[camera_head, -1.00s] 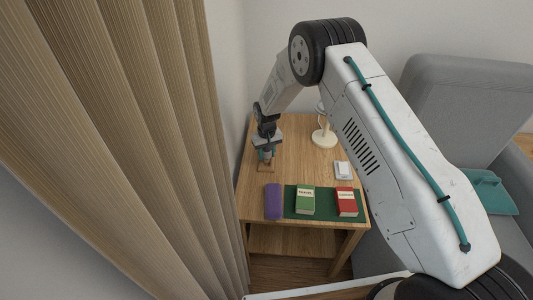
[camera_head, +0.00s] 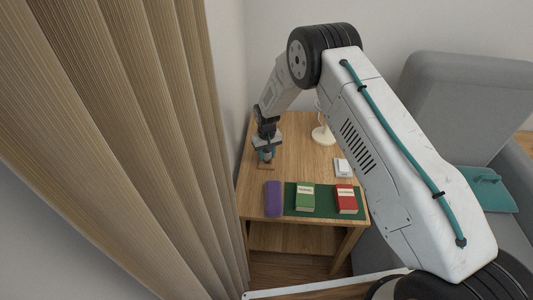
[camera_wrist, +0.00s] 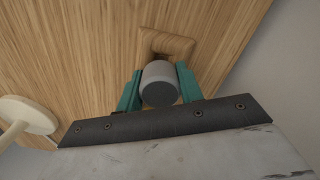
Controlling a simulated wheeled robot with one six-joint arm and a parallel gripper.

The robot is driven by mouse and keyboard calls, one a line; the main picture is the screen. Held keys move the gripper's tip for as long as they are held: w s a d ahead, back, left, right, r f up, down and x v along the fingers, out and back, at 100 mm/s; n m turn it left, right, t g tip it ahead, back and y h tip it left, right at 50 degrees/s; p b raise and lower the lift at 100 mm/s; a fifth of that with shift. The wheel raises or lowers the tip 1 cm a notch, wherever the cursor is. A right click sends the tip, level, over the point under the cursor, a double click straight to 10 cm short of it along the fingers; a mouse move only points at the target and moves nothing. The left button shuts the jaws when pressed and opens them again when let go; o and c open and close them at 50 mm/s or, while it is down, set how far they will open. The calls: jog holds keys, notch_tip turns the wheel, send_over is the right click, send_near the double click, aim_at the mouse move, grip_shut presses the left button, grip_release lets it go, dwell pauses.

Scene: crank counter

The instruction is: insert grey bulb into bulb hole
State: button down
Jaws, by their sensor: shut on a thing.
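The grey bulb (camera_wrist: 159,84) sits between the two teal fingers of my gripper (camera_wrist: 160,90) in the wrist view. The fingers are shut on it from both sides. A small wooden block (camera_wrist: 166,41) shows just beyond the bulb on the table; the bulb hides its near part, and I cannot see a hole in it. In the head view my gripper (camera_head: 266,155) is low over the left part of the table, at the wooden block (camera_head: 266,167). The bulb is too small there to tell whether it touches the block.
A white lamp base (camera_head: 323,135) stands right of my gripper, also in the wrist view (camera_wrist: 27,114). A white switch plate (camera_head: 342,168), purple case (camera_head: 273,199), green book (camera_head: 305,198) and red book (camera_head: 345,199) lie toward the front. A curtain (camera_head: 150,120) hangs at left.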

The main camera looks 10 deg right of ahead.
jog(key=c, duration=0.8)
grip_release()
jog(key=shift+c, duration=0.2)
jog(key=shift+r, duration=0.1)
